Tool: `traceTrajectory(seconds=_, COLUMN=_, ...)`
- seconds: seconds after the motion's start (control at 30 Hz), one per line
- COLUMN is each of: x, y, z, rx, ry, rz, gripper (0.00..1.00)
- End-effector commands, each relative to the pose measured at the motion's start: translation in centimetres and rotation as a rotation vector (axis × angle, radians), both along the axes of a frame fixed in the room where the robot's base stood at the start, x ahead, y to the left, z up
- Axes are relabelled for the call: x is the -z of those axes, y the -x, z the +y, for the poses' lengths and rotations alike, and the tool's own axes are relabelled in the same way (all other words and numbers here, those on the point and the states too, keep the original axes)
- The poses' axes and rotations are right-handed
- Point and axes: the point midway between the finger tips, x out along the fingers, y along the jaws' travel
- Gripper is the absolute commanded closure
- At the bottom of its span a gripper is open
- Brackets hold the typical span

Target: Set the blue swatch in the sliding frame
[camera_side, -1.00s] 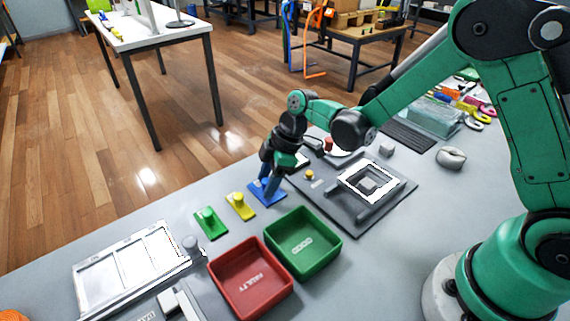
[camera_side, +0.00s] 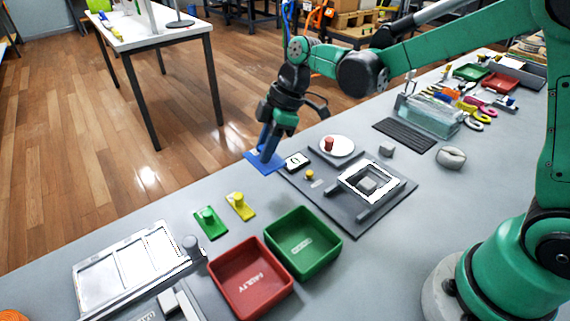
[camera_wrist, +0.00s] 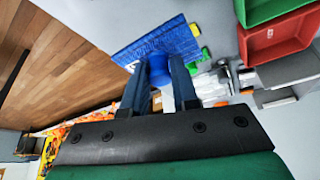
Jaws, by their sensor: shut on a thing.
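The blue swatch (camera_side: 262,162) is a flat blue plate with a knob, and my gripper (camera_side: 266,152) is shut on it. It hangs at the far edge of the table, left of the dark board. In the wrist view the blue swatch (camera_wrist: 160,50) shows a ribbed surface, with my gripper's fingers (camera_wrist: 160,72) around its round knob. The white square frame (camera_side: 368,182) sits on the dark board (camera_side: 345,225), with a small grey block inside it. I cannot tell whether this or the silver framed panel (camera_side: 135,268) at the lower left is the sliding frame.
Green (camera_side: 210,223) and yellow (camera_side: 240,206) swatches with knobs lie on the table. A red tray (camera_side: 250,283) and a green tray (camera_side: 303,245) stand in front. A white dish (camera_side: 337,146) with a red piece and a small label card (camera_side: 297,161) are near the board.

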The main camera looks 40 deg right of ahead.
Motion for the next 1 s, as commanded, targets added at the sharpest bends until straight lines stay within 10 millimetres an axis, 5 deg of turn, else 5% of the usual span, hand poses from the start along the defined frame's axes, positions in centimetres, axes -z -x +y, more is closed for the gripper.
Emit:
traceTrajectory(seconds=0.3, x=-8.1, y=0.0, z=0.0, rx=0.0, ry=0.0, rz=0.001, gripper=1.0)
traceTrajectory(seconds=0.53, x=-11.2, y=0.0, z=0.0, rx=0.002, ry=0.0, rz=0.001, gripper=1.0)
traceTrajectory(seconds=0.77, x=-10.8, y=1.3, z=-2.5, rx=0.218, ry=-0.001, rz=0.0, gripper=1.0)
traceTrajectory(seconds=1.0, x=-6.7, y=6.1, z=-9.0, rx=0.867, ry=0.001, rz=-0.004, gripper=1.0)
